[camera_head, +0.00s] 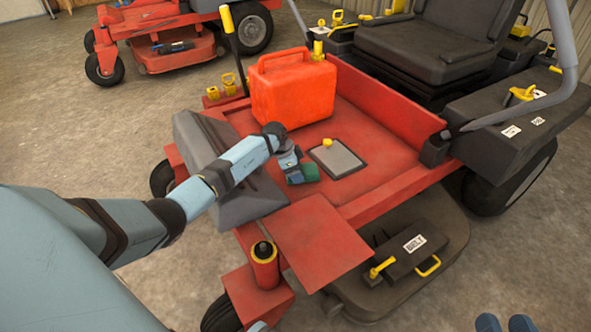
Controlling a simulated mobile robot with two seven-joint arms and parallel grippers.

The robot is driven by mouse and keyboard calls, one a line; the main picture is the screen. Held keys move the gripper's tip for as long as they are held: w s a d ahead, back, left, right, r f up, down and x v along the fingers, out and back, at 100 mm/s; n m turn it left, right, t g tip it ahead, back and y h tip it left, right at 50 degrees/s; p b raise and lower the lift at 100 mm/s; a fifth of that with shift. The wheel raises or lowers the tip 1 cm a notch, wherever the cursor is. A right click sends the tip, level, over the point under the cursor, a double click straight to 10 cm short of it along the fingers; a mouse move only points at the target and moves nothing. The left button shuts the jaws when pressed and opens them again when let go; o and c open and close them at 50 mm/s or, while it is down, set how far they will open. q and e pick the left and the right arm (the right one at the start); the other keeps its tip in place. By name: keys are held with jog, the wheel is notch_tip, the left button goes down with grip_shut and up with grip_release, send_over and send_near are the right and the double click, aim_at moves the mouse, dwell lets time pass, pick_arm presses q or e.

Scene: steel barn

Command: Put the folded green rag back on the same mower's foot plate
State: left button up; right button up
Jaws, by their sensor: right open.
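The folded green rag (309,172) is on or just above the red foot plate (375,172) of the near mower, left of a grey pad. My left arm comes in from the left, and its gripper (292,164) is right at the rag, touching or nearly so. The wrist hides its fingers, so I cannot tell whether they hold the rag. My right gripper (504,323) shows only as two blue fingertips, apart and empty, at the bottom right edge, over the concrete floor and away from the mower.
A red fuel can (292,92) stands on the plate behind my left gripper. The grey pad (342,160) has a yellow knob on it. A dark grey cover (205,150) lies under my left forearm. The black seat (430,55) rises behind. A second red mower (175,50) stands at the back left.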

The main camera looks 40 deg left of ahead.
pick_arm(q)
jog(key=o, duration=1)
jog(key=shift+c, duration=0.2)
jog(key=shift+r, duration=0.35)
jog(key=p+v, duration=0.3)
jog(key=v, duration=0.2)
jog(key=p+v, duration=0.2)
jog(key=v, duration=0.4)
jog(key=shift+s+r, duration=0.15)
jog(key=shift+r, duration=0.05)
pick_arm(e)
jog(key=shift+m+t, duration=0.7)
jog(key=shift+m, duration=0.1)
jog(key=r, duration=0.5)
jog(key=shift+s+a, duration=0.15)
jog(key=shift+s, duration=0.25)
pick_arm(q)
jog(key=shift+a, duration=0.1)
